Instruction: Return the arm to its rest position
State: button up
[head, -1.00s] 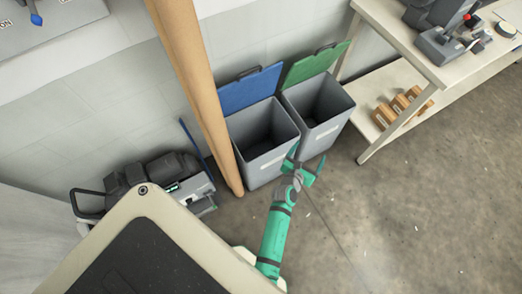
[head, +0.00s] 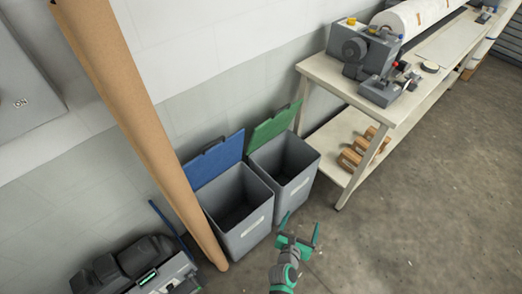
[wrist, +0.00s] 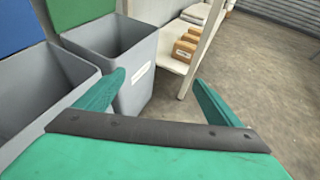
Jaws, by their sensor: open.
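My gripper (head: 301,232) is green and shows at the bottom middle of the head view, in front of the two bins. Its two fingers are spread apart with nothing between them. In the wrist view my gripper (wrist: 160,90) also shows open and empty, its fingers pointing out over the floor and the bins' side. Only the end of my arm (head: 284,278) shows at the lower edge of the head view; the rest is out of frame.
A grey bin with a blue lid (head: 245,228) and one with a green lid (head: 298,180) stand open by the wall. A brown pole (head: 142,130) leans left of them. A workbench (head: 318,72) stands right. The floor (head: 420,210) at right is clear.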

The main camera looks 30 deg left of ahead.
jog(key=s+d+r+m, duration=0.3)
jog(key=s+r+m, duration=0.1)
jog(key=s+m, duration=0.5)
jog(key=s+d+r+m, duration=0.25)
jog(key=s+m, duration=0.45)
jog(key=s, duration=0.4)
jog(key=s+r+m+t, duration=0.1)
jog(key=s+r+m, duration=0.5)
jog(key=r+m, duration=0.2)
jog(key=s+a+r+m+t, duration=0.1)
jog(key=s+r+m, duration=0.5)
jog(key=r+m, duration=0.3)
jog(key=m, duration=0.3)
jog(key=shift+s+r+m+h, duration=0.2)
jog(key=shift+s+m+h, duration=0.1)
jog(key=shift+s+h, duration=0.1)
jog(key=shift+c, duration=0.7)
